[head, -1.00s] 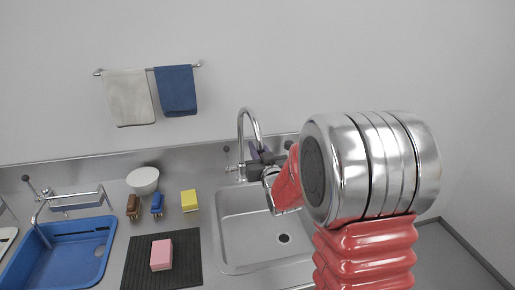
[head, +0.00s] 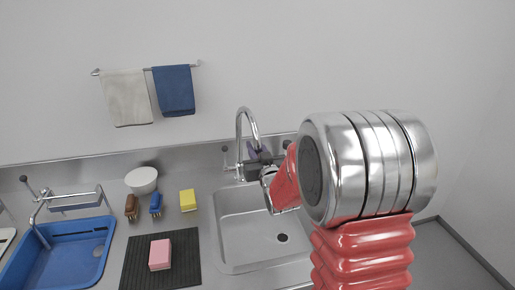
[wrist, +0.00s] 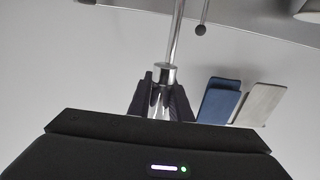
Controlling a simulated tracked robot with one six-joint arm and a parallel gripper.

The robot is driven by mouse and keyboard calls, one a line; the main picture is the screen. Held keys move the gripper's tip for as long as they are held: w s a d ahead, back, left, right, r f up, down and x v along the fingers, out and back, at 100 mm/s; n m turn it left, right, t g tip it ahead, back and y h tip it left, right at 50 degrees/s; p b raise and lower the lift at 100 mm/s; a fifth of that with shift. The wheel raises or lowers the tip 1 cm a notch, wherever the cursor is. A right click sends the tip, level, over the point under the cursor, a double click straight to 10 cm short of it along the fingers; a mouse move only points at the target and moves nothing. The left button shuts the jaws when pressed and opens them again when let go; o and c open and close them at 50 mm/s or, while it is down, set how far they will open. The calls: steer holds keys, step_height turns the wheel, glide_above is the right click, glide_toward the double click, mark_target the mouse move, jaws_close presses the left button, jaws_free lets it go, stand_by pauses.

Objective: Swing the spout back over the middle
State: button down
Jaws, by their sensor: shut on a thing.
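The chrome spout (head: 240,122) rises in an arch behind the sink (head: 224,235), its outlet end bending down to the right. My gripper (head: 253,152) is at that outlet end, partly hidden by my arm. In the wrist view the spout (wrist: 176,38) runs down from the top between the dark fingers of my gripper (wrist: 161,88), which are shut on its end. The right part of the sink is hidden behind my arm.
A white bowl (head: 142,179), brown brush (head: 131,206), blue brush (head: 155,204) and yellow sponge (head: 188,200) stand left of the sink. A pink sponge (head: 160,254) lies on a black mat (head: 190,260). A blue basin (head: 60,262) is far left. Towels hang above.

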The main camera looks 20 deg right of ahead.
steer(key=shift+s+f, duration=0.1)
steer(key=shift+f, duration=0.05)
steer(key=c, duration=1.6)
jaws_free()
steer(key=shift+r, duration=0.2)
steer(key=s, duration=0.4)
steer(key=s+a, duration=0.1)
steer(key=s, duration=0.8)
steer(key=shift+s+a, duration=0.15)
steer(key=shift+s, duration=0.15)
